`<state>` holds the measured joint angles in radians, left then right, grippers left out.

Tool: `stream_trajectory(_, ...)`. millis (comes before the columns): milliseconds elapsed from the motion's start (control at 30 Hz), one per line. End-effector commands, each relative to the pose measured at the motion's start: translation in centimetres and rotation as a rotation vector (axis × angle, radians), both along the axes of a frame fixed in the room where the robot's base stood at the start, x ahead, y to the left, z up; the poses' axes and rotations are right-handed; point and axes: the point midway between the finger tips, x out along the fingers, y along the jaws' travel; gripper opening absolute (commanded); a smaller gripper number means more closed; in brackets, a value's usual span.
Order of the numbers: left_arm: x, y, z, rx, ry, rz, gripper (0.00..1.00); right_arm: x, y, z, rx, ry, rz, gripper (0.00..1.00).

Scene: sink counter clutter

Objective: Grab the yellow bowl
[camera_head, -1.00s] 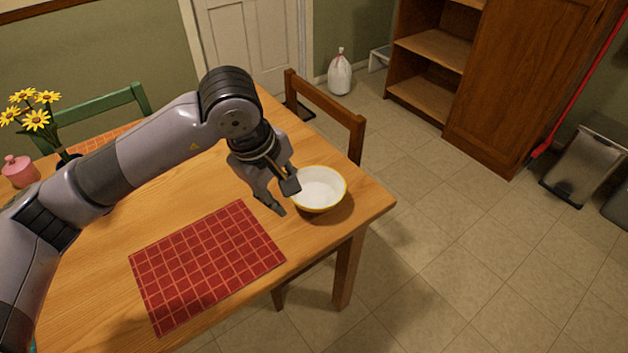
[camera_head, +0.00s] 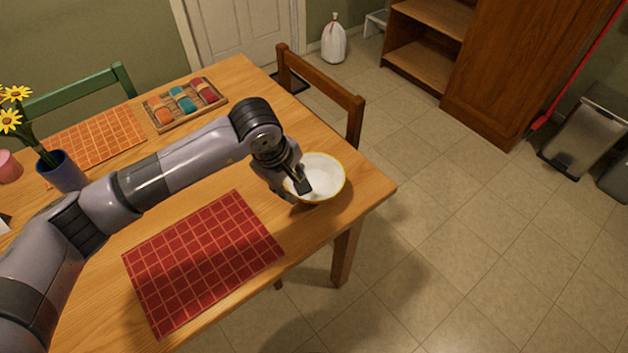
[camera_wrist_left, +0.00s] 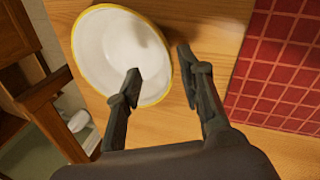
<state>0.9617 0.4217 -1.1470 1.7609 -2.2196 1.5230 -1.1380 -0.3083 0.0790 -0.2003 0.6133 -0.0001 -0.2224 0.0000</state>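The bowl (camera_head: 325,175), white inside with a yellow rim, sits upright near the right corner of the wooden table. It also shows in the left wrist view (camera_wrist_left: 112,45). My left gripper (camera_head: 295,192) is at the bowl's left side. In the left wrist view the fingers (camera_wrist_left: 158,68) are spread, one over the bowl's inside and the other outside the rim. The rim lies between them, and I cannot tell whether either finger touches it. My right gripper is not in view.
A red checked placemat (camera_head: 200,262) lies left of the bowl. A tray with colored items (camera_head: 185,102), an orange placemat (camera_head: 95,137) and a blue vase (camera_head: 62,172) with yellow flowers stand farther back. A brown chair (camera_head: 325,95) is behind the bowl.

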Motion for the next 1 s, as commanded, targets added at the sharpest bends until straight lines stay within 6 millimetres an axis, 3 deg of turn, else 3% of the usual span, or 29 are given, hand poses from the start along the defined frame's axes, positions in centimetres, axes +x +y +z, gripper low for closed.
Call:
stream_trajectory(200, 0.1, -0.3, -1.4, 0.0, 0.003, 0.002, 0.35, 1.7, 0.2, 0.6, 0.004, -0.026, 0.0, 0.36)
stream_trajectory(500, 0.5, -1.1, -5.4, -0.002, 0.001, 0.0, 0.35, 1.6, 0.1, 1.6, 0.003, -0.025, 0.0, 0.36)
stream_trajectory(800, 0.7, -1.1, -5.8, 0.0, -0.001, 0.0, 0.35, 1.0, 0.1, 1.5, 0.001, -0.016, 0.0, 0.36)
stream_trajectory(1000, 0.7, -1.1, -5.8, 0.0, -0.001, 0.0, 0.21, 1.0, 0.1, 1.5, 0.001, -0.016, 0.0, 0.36)
